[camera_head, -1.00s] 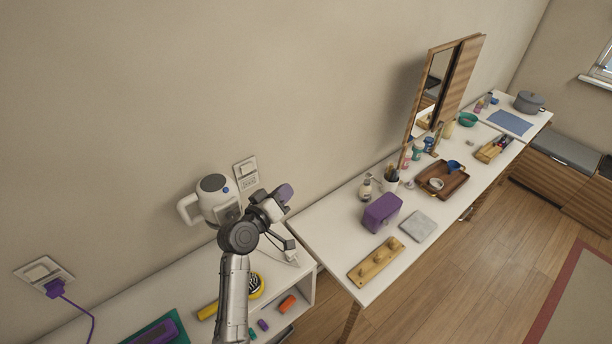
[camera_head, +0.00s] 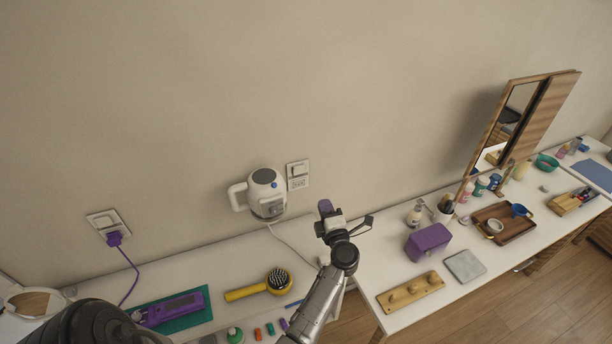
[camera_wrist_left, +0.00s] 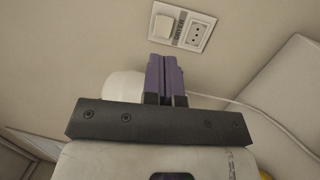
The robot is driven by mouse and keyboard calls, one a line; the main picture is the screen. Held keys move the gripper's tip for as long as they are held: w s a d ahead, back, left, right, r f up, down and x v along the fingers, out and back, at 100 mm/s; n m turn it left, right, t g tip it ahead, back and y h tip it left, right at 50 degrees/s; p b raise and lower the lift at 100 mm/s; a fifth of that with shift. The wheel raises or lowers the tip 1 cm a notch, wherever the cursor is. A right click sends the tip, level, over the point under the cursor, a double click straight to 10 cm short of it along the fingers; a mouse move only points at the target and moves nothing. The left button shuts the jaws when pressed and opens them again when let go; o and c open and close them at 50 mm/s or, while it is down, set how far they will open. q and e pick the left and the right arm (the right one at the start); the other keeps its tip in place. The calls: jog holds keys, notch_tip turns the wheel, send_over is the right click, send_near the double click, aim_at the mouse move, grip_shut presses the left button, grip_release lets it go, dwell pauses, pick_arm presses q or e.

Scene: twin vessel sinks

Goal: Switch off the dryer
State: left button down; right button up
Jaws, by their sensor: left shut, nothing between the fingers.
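The white wall dryer (camera_head: 266,196) hangs on the wall in the head view, with a loop handle at its left, a grey top and a blue dot. A wall plate (camera_head: 298,175) with a rocker switch and a socket is right of it; it also shows at the top of the left wrist view (camera_wrist_left: 181,28). My left gripper (camera_head: 325,207) is shut and empty, apart from the dryer and to its right in the picture. Its purple fingers (camera_wrist_left: 166,76) show below the plate in the wrist view, partly covering the white dryer (camera_wrist_left: 122,85). My right gripper is not in view.
Below are a yellow hairbrush (camera_head: 245,293), a purple device (camera_head: 174,308) on a green mat and small coloured items. A purple plug (camera_head: 114,238) is in another wall plate. The right counter holds a purple box (camera_head: 428,242), a wooden peg board (camera_head: 410,291) and a mirror (camera_head: 515,120).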

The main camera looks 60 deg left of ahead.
pick_arm(q)
jog(key=shift+s+a+f+n+g, duration=0.1)
jog(key=shift+s+a+n+g, duration=0.15)
jog(key=shift+s+n+g, duration=0.55)
jog(key=shift+s, duration=0.1)
jog(key=p, duration=0.3)
send_near(299, 169)
jog(key=x, duration=0.7)
jog(key=shift+a+f, duration=0.15)
jog(key=shift+a, duration=0.1)
